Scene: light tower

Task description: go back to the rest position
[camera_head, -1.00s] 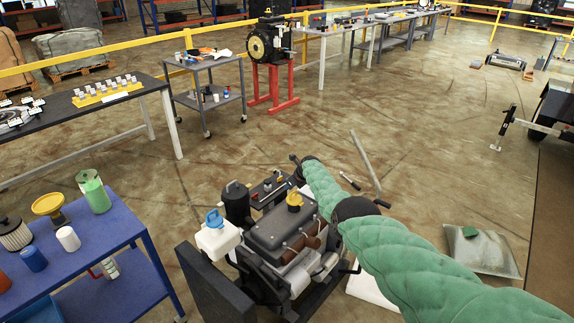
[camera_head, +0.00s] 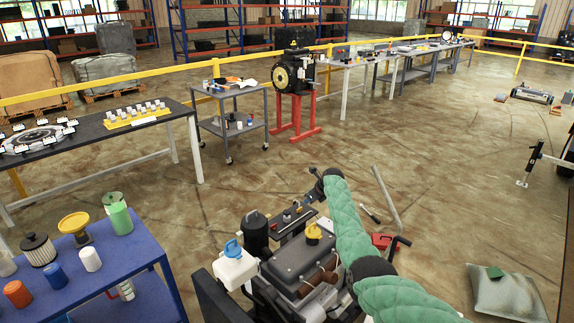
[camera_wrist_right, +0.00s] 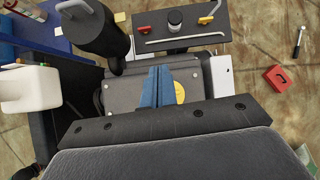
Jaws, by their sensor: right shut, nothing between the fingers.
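My right gripper (camera_head: 309,198) hangs over the engine at the end of my green-padded right arm. In the right wrist view its blue fingers (camera_wrist_right: 158,86) are together and empty, in front of the grey engine cover (camera_wrist_right: 120,92). The engine (camera_head: 300,258), with a yellow cap (camera_head: 313,234), shows under the arm in the head view. My left gripper is not in view.
A white jug with a blue cap (camera_head: 234,262) stands beside the engine. A blue cart (camera_head: 150,245) with bottles and filters is at left. A red box (camera_head: 382,241) and grey bag (camera_head: 505,293) lie at right. Floor behind is open.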

